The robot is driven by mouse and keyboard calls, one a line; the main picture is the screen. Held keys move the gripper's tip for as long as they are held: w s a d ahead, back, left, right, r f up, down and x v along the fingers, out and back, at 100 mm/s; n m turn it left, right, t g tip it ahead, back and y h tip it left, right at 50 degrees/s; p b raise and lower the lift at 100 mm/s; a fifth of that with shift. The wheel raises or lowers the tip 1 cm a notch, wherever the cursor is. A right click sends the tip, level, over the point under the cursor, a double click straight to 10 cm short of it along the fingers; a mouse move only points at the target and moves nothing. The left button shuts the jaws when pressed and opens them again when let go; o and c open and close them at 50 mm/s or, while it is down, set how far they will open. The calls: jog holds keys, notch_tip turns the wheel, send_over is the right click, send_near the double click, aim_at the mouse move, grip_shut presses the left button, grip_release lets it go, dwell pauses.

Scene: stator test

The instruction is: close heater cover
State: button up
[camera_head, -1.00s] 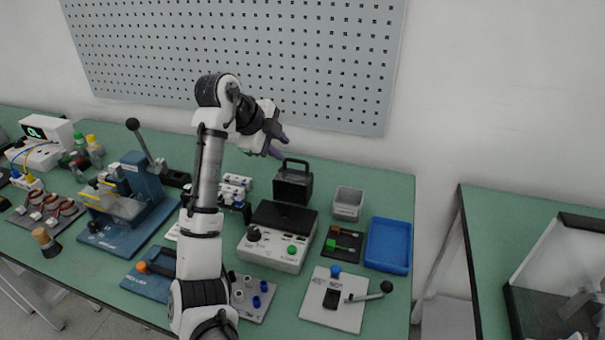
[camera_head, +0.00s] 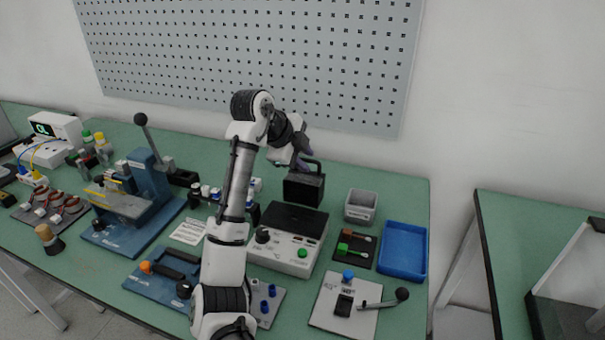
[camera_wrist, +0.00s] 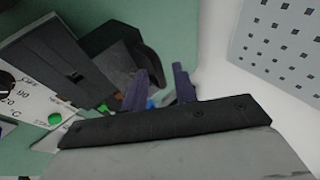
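The heater is a white box (camera_head: 285,252) with a black top (camera_head: 295,219), a dark knob and a green button. The black heater cover (camera_head: 304,188), a boxy hood with a handle, stands raised behind it. The cover also shows in the wrist view (camera_wrist: 112,62), beside the heater's black top (camera_wrist: 62,66). My gripper (camera_head: 305,158) is right at the cover's handle in the head view; contact cannot be told. In the wrist view the two purple fingers of my gripper (camera_wrist: 160,85) are apart, with nothing visible held between them.
A grey bin (camera_head: 360,206), a dark tray with green and red pieces (camera_head: 350,246) and a blue tray (camera_head: 403,250) stand to the right. A blue press (camera_head: 140,205) stands left. The perforated wall panel (camera_head: 260,60) is behind the bench.

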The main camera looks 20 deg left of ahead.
grip_shut()
jog(key=shift+s+r, duration=0.3)
jog(key=shift+s, duration=0.4)
jog(key=shift+s+r, duration=0.3)
jog(key=shift+s, duration=0.4)
jog(key=s, duration=0.3)
jog(key=shift+a+r, duration=0.1)
jog(key=shift+r, duration=0.05)
jog(key=shift+s, duration=0.1)
